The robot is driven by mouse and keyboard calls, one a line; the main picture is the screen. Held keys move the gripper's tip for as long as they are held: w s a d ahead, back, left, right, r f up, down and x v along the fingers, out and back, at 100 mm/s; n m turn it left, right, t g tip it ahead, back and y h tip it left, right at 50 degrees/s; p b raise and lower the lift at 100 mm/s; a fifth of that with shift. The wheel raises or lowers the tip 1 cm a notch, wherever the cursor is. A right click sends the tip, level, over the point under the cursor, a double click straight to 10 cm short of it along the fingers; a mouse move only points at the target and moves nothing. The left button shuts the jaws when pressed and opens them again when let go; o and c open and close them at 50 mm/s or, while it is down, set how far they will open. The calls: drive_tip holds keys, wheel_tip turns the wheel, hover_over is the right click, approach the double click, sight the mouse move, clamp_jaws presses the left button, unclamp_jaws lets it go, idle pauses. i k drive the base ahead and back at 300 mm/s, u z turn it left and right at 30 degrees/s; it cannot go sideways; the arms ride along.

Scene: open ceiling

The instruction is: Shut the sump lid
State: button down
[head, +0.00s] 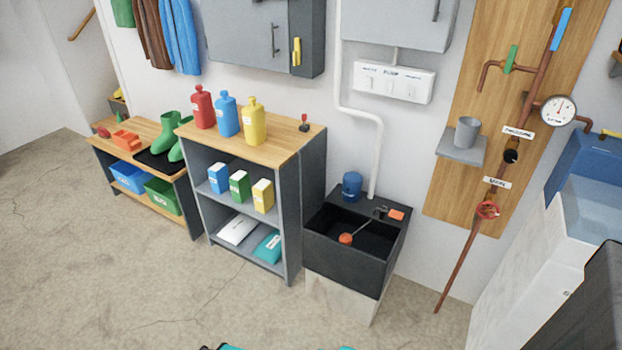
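The sump (345,265) is a black tub on a pale base, standing against the wall right of the wooden-topped shelf unit. The front part of its top is open, and an orange float (345,239) on a thin rod shows inside. A blue pump-like cylinder (352,186) and a small orange piece (396,214) are on the black back ledge. I cannot make out a separate lid. My gripper is not clearly in view; only small teal and dark bits show at the bottom edge.
The shelf unit (289,140) with bottles on top stands close left of the sump. A white pipe (378,150) runs down the wall behind it. The concrete floor (150,290) in front is clear.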

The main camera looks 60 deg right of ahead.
sight(312, 154)
drive_tip(key=z, duration=0.35)
drive_tip(key=i, duration=1.75)
drive_tip(key=u, duration=0.55)
drive_tip(key=k, duration=0.15)
drive_tip(key=z, duration=2.95)
